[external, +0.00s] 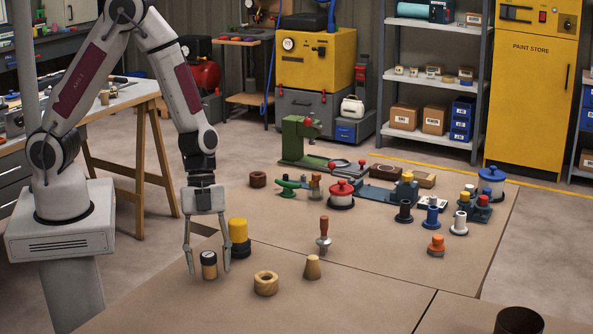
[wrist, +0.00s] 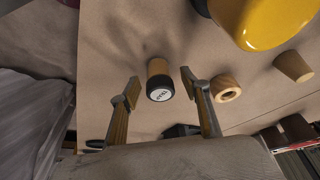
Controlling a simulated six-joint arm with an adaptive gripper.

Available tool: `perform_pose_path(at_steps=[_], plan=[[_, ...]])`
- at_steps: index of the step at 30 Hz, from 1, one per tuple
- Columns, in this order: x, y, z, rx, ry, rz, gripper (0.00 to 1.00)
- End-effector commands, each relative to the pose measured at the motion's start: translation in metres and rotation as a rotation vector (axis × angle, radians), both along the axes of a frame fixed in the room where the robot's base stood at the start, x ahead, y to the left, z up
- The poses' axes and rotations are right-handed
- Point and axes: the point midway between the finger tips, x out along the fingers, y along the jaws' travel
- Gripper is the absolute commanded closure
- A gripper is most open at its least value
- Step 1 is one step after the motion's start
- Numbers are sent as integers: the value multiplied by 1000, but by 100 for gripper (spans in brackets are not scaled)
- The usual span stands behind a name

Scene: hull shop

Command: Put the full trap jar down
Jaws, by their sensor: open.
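The trap jar (external: 209,266), a small amber-brown jar with a black lid and a pale label, stands upright on the brown bench top near its left edge. In the wrist view the jar (wrist: 159,82) shows lid and label towards the camera; the lettering is too small to read surely. My gripper (external: 208,270) points down over the jar, its two fingers open, one on each side. In the wrist view the gripper (wrist: 161,84) has visible gaps between both fingertips and the jar. Its contents cannot be told.
A yellow-topped black container (external: 239,236) stands close behind my gripper. A wooden ring (external: 266,283) and a wooden cone (external: 312,267) are to the right, with a red-handled tool (external: 324,235) beyond. Several spools and fittings crowd the far bench. The front bench is mostly clear.

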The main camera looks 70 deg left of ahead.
Motion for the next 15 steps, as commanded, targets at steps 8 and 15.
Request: perform_pose_path(at_steps=[8,15], plan=[[0,0,0,0,0,0,54],[0,0,0,0,0,0,62]])
